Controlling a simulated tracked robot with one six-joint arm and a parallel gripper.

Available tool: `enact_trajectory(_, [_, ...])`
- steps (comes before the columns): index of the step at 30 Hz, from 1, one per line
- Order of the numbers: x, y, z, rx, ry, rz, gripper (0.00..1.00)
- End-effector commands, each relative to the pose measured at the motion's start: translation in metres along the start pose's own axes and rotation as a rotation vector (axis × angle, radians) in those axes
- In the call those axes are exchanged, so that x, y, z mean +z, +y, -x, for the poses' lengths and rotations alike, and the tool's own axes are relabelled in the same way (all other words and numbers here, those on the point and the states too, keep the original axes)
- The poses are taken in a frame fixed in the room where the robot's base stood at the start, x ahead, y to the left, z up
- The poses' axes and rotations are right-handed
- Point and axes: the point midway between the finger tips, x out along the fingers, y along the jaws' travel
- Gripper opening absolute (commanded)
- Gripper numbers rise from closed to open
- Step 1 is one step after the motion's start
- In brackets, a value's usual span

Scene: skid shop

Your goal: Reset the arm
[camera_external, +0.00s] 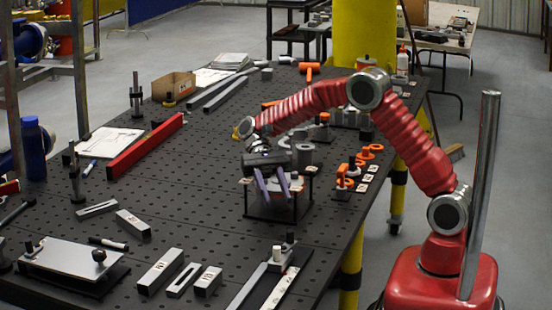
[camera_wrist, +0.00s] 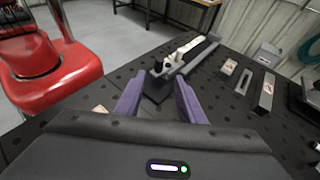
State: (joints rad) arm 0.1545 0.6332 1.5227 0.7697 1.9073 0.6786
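My gripper (camera_external: 274,190) is at the end of my red arm, pointing down over a small black raised stand (camera_external: 268,212) on the perforated table. Its two purple fingers are apart, with nothing held between them. In the wrist view my gripper (camera_wrist: 158,88) also shows as open, with dark tabletop and a small dark base visible between and beyond the fingers. My arm reaches from the right side over the table, its elbow bent high. Whether the fingers touch the stand cannot be told.
The black perforated table (camera_external: 215,170) carries a red bar (camera_external: 145,146), grey blocks (camera_external: 161,270), a metal plate fixture (camera_external: 72,262) and orange parts (camera_external: 349,170) near my gripper. A yellow column (camera_external: 362,45) stands behind. Bare tabletop lies left of the stand.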

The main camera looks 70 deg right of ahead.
Motion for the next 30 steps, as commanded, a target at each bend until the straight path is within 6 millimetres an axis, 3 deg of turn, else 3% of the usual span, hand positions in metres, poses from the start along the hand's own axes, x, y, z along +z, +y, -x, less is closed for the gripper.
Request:
enact_trajectory(16, [0.008,0.005,-0.003,0.0,0.05,0.025,0.36])
enact_trajectory(30, [0.041,0.047,-0.018,0.013,0.361,0.198,0.36])
